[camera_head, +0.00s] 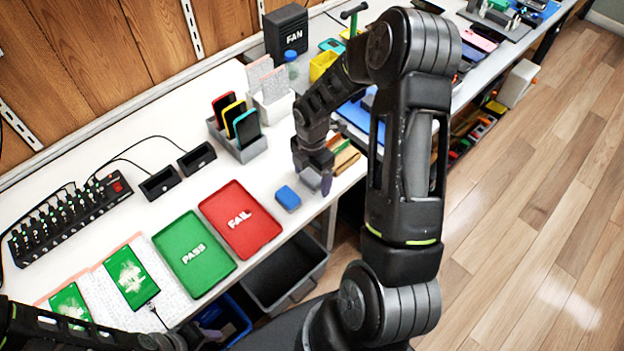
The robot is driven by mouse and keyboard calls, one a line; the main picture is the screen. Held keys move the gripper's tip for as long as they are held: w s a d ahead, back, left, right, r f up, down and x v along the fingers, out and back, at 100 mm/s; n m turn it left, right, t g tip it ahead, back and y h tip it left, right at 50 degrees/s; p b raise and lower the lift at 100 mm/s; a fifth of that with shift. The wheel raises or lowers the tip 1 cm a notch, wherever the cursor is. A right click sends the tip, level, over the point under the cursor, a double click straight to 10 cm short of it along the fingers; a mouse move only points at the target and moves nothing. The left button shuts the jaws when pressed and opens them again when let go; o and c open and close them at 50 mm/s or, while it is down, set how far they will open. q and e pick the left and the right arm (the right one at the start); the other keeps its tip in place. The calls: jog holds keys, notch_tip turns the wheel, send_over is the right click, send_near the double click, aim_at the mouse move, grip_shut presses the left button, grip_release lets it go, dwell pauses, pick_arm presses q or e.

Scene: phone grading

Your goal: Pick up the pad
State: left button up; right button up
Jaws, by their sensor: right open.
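A small blue pad (287,198) lies on the white bench near its front edge, just right of the red FAIL tray (240,219). My right gripper (314,178) is open, pointing down, above and to the right of the pad. It is apart from the pad and holds nothing that I can see.
A green PASS tray (194,254) lies beside the red one. A grey phone rack (240,145) stands behind. A wooden block (346,158) is right of my right gripper. A dark bin (285,272) sits below the bench edge.

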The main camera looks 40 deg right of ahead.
aim_at(312, 176)
jog(key=shift+c, duration=0.4)
jog(key=c, duration=1.4)
notch_tip(312, 176, up, 9)
jog(key=p, duration=0.6)
jog(key=shift+r, duration=0.5)
